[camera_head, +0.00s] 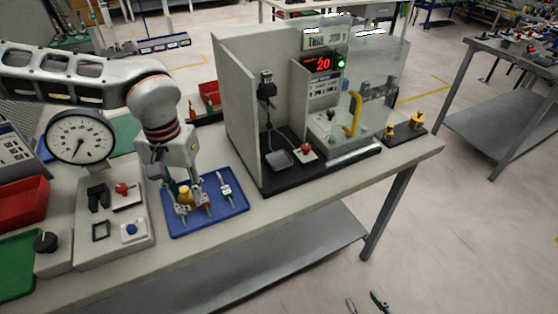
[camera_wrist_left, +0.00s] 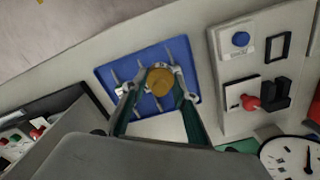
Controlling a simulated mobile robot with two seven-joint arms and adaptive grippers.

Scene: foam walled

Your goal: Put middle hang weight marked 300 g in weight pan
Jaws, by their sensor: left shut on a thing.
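My left gripper (camera_head: 193,205) is low over the blue tray (camera_head: 236,207). It is shut on a brass-coloured weight, whose round top shows between the fingers in the left wrist view (camera_wrist_left: 160,82). I cannot read any mark on it, nor tell whether its underside touches the tray (camera_wrist_left: 104,72). A small dark grey pan (camera_head: 280,159) is inside the pale walled stand to the right, below a hook-like fitting (camera_head: 267,85). My right gripper (camera_head: 366,303) shows only as two parted fingertips at the bottom edge, open and empty.
Other slim metal pieces (camera_head: 225,189) lie on the tray. A pale wall (camera_head: 240,110) rises between tray and pan. A red-lit display (camera_head: 318,64) and clear-walled box stand further right, with brass weights (camera_head: 417,120) beyond. A dial gauge (camera_head: 80,136) is left.

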